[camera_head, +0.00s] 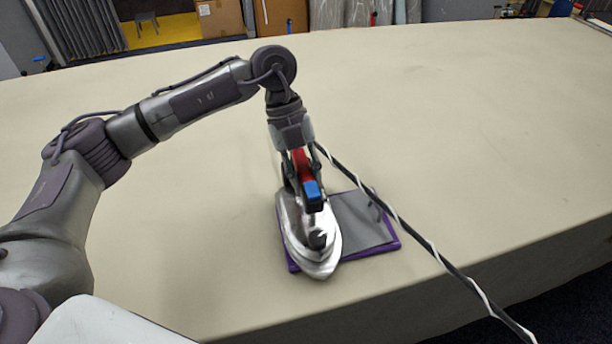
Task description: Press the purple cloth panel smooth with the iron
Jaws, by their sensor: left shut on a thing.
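The purple cloth panel (391,245) lies flat near the front edge of the table. Its purple shows as a border around a grey middle (360,215). The silver iron (317,262) rests on the panel's left part and hides it there. The iron's tip points toward the front edge. My left gripper (301,168) reaches down from above and is shut on the iron's handle, which shows red and blue parts. The fingertips are partly hidden by the handle. My right gripper is not in view.
A black and white cord (430,249) runs from the iron to the lower right, over the panel's right part and past the table edge. The cloth-covered table (440,110) is bare elsewhere. Cardboard boxes (220,18) stand beyond the far edge.

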